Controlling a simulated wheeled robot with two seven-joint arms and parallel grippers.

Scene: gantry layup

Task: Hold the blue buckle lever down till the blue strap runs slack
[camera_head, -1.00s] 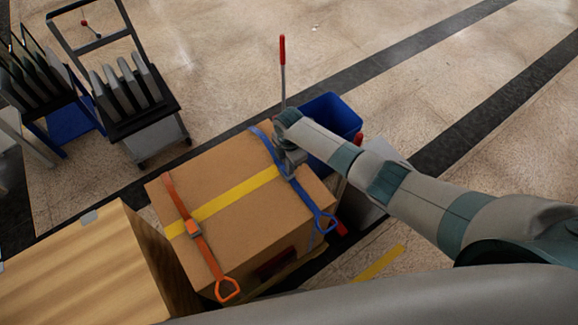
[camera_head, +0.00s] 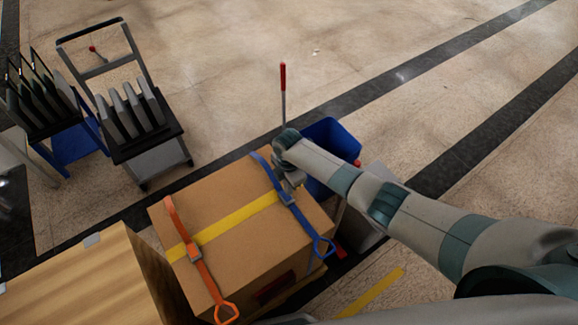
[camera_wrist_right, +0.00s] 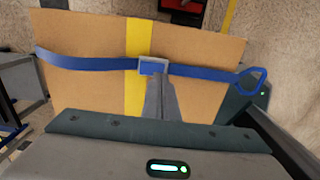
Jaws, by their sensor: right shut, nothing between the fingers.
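The blue strap (camera_head: 266,173) runs over the right part of a cardboard box (camera_head: 225,192) and ends in a loop handle (camera_head: 323,247). Its buckle (camera_head: 287,197) sits mid-strap on top; in the right wrist view the buckle (camera_wrist_right: 153,66) is a grey frame with a blue middle. The strap bends at its left end there; I cannot tell whether it is slack. My right gripper (camera_head: 293,183) is shut and empty, just beside the buckle. In the wrist view its fingertips (camera_wrist_right: 155,80) overlap the buckle's lower edge; contact and the lever's position are unclear. My left gripper is out of view.
An orange strap (camera_head: 190,245) with its own buckle crosses the box's left side; a yellow band (camera_head: 230,217) runs between. A blue bin (camera_head: 332,140) and an upright red-handled rod (camera_head: 283,85) stand behind. A wooden surface (camera_head: 80,280) is at left, carts (camera_head: 140,130) farther back.

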